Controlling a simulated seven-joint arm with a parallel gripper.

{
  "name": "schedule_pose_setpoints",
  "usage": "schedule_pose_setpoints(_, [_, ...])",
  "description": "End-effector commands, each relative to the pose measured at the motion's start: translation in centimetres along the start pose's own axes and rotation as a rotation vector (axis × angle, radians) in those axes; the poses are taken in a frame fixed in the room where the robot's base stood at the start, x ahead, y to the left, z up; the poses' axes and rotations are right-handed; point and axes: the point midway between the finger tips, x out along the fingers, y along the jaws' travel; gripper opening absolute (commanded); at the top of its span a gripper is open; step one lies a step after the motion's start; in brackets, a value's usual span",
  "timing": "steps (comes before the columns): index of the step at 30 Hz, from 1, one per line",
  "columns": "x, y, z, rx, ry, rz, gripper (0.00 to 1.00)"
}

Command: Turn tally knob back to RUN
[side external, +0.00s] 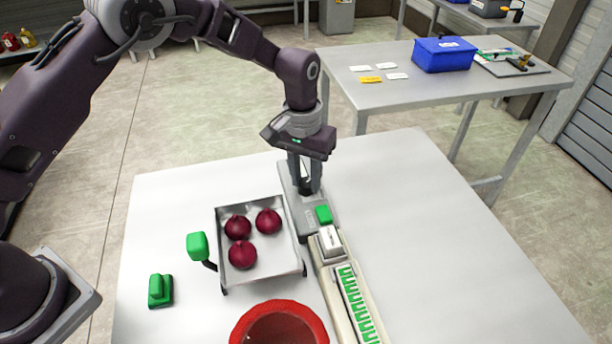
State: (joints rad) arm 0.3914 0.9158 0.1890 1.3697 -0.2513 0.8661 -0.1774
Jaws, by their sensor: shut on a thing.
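My gripper (305,187) points straight down over the far end of the grey machine base (292,196) on the white table. Its fingers are shut on a small dark part there, which I take to be the tally knob (306,188); it is mostly hidden between the fingers. I cannot read any RUN mark or tell which way the knob points.
A metal tray (262,276) with red onions (242,254) stands left of the machine, with a green-handled lever (197,246) beside it. A red bowl (300,308) is in front. A long rail with green clips (358,305) runs toward the camera. The table's right side is clear.

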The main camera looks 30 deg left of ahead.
Motion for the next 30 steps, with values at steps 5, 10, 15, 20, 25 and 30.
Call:
schedule_pose_setpoints(5, [-0.1, 0.0, 0.0, -0.003, 0.001, 0.001, 0.00])
schedule_pose_setpoints(10, [-0.1, 0.0, 0.0, -0.002, 0.001, 0.001, 0.35])
schedule_pose_setpoints(15, [-0.1, 0.0, 0.0, -0.001, 0.001, 0.001, 0.51])
schedule_pose_setpoints(20, [0.0, 0.0, 0.0, -0.001, 0.000, 0.001, 0.51])
schedule_pose_setpoints(25, [-1.9, 0.1, -0.1, 0.000, 0.005, 0.002, 0.51])
schedule_pose_setpoints(30, [-5.4, 0.1, -0.1, -0.001, 0.005, 0.003, 0.51])
